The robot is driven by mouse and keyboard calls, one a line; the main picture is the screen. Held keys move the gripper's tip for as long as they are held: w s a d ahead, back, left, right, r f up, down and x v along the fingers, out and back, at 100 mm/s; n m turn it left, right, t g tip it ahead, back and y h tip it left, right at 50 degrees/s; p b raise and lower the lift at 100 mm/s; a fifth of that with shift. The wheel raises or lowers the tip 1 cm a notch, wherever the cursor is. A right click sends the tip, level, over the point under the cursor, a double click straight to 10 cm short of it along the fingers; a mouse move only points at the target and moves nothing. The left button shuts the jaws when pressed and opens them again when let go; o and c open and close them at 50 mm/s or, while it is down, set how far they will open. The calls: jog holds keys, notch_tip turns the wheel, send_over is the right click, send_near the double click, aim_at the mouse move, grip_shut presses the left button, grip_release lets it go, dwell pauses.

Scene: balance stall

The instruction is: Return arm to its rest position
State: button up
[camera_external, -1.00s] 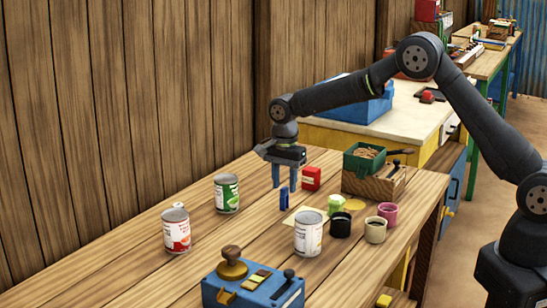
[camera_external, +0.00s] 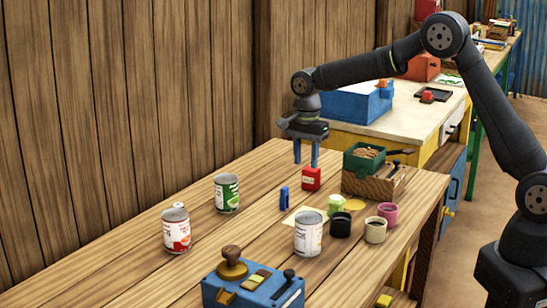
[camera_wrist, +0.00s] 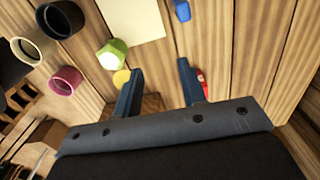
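My gripper (camera_external: 305,153) hangs above the far part of the wooden table (camera_external: 150,245), fingers pointing down. Its two blue fingers are spread apart with nothing between them, which also shows in the wrist view (camera_wrist: 160,85). In the external view a red block (camera_external: 311,178) stands on the table just below and right of the fingertips. A small blue block (camera_external: 284,197) stands nearer the camera, apart from the gripper. My arm is raised and reaches left from its base at the right.
A red-labelled can (camera_external: 176,230), a green-labelled can (camera_external: 227,192) and a white can (camera_external: 308,233) stand on the table. Cups (camera_external: 375,230) stand at right, by a wooden crate with a green box (camera_external: 364,160). A blue device (camera_external: 253,287) sits at front. Space above the table is free.

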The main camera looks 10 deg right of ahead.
jog(key=shift+m, duration=0.3)
jog(key=s+a+f, duration=0.2)
jog(key=s+a, duration=0.2)
jog(key=a, duration=0.2)
jog(key=s+a+f, duration=0.3)
jog(key=s+a, duration=0.2)
jog(key=a, duration=0.2)
jog(key=s+a+f, duration=0.3)
jog(key=s+a, duration=0.1)
jog(key=a, duration=0.3)
jog(key=shift+s+f, duration=0.2)
jog(key=shift+s, duration=0.1)
jog(key=shift+f, duration=0.5)
